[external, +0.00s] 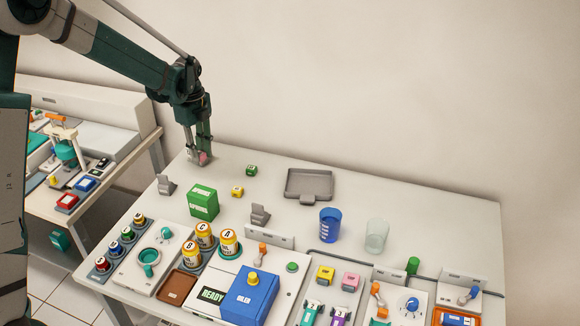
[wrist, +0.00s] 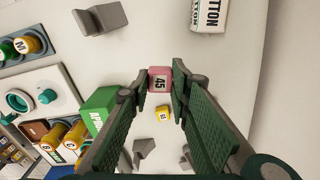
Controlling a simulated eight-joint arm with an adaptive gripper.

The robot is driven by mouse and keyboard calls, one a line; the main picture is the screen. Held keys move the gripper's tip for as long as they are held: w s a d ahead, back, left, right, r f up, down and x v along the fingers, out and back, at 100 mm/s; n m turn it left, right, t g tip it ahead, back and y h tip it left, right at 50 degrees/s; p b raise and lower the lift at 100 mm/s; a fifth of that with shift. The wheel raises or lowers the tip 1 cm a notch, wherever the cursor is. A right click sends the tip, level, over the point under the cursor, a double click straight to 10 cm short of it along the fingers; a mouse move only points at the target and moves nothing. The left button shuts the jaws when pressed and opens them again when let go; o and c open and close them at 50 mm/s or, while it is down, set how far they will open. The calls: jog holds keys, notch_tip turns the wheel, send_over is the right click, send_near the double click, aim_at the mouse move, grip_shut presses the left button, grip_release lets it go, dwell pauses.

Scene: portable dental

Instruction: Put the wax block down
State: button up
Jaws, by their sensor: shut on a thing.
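The wax block, a small pink cube marked 45 (wrist: 159,80), is held between the fingertips of my gripper (wrist: 161,78). In the external view the pink block (external: 203,158) shows at the lower end of my gripper (external: 202,152), over the back left part of the white table (external: 250,210). The gripper is shut on it and points downward. I cannot tell whether the block touches the table top. A yellow cube (external: 238,191) and a green cube (external: 251,170) sit to its right on the table.
A green box (external: 203,202) stands in front of the gripper. A grey tray (external: 309,198) lies farther right, with bare table around it. Grey holders (external: 165,185) stand nearby. A white cotton box (wrist: 209,14) shows in the wrist view. Bottles, cups and stations fill the front.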

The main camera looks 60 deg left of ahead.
jog(key=shift+w, duration=0.1)
jog(key=w+d+n, duration=0.4)
jog(key=w+n, duration=0.1)
jog(key=w, duration=0.3)
jog(key=w+d+n, duration=0.5)
jog(key=w, duration=0.2)
jog(key=n+p, duration=0.1)
jog(key=n, duration=0.9)
send_over(305, 185)
jog(key=s+d, duration=0.2)
jog(key=d, duration=0.2)
jog(key=shift+a+r, duration=0.2)
jog(key=shift+r, duration=0.15)
jog(key=shift+f, duration=0.1)
jog(key=shift+f, duration=3)
jog(key=shift+f+b, duration=0.4)
jog(key=shift+f, duration=1.5)
jog(key=shift+f, duration=0.2)
